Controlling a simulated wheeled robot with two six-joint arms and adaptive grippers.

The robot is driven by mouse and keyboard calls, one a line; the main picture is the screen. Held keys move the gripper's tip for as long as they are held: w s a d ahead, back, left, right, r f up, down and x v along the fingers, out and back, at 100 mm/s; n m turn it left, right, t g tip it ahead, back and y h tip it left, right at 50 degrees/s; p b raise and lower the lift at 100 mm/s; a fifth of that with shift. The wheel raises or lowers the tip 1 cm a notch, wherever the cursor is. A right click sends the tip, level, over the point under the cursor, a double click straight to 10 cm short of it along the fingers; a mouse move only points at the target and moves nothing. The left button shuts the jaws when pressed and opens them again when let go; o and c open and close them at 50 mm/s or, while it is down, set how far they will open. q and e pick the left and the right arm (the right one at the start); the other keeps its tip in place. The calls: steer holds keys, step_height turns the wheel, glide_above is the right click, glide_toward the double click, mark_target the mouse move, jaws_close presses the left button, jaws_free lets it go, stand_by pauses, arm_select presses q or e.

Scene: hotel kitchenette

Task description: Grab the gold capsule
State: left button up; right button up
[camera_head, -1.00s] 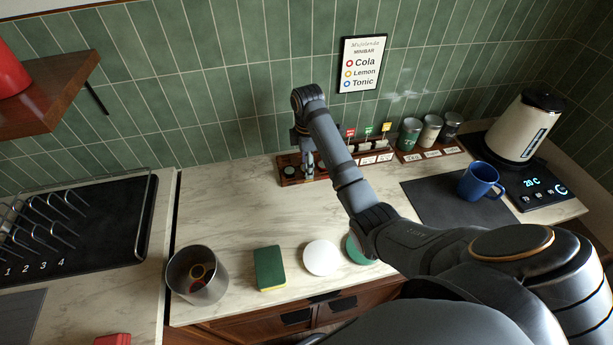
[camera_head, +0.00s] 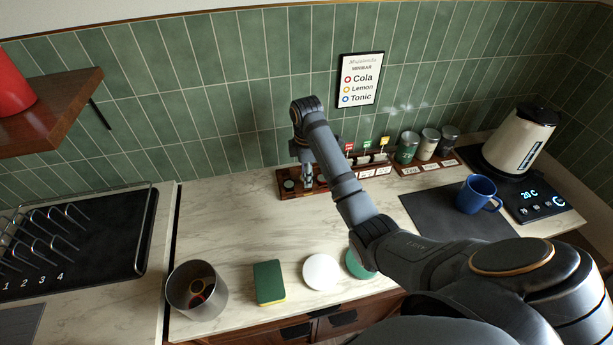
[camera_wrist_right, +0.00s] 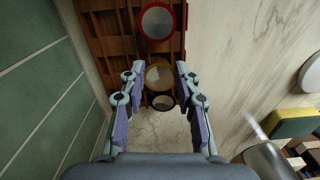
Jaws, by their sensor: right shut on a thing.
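The gold capsule (camera_wrist_right: 159,75), a round lid with a gold-brown rim, shows between the fingertips of my right gripper (camera_wrist_right: 159,82) in the right wrist view. The fingers are shut on its sides, and it is at the wooden rack (camera_wrist_right: 110,35). I cannot tell whether it is lifted. A red-rimmed capsule (camera_wrist_right: 157,21) lies beyond it and a black-rimmed one (camera_wrist_right: 163,102) close on the near side. In the head view my right gripper (camera_head: 307,181) points down at the rack's left end and hides the gold capsule. My left gripper is not in view.
A grey bin (camera_head: 177,292), a green sponge (camera_head: 268,281), a white disc (camera_head: 321,272) and a partly hidden green disc stand along the front. Several canisters (camera_head: 407,148), a blue mug (camera_head: 477,194) and a kettle (camera_head: 520,140) are on the right. The counter's left middle is clear.

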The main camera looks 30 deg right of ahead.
steer(key=s+a+r+p, duration=0.9)
steer(key=s+r+p, duration=0.1)
steer(key=p, duration=0.5)
steer(key=shift+s+a+r, duration=0.2)
steer(key=shift+r, duration=0.5)
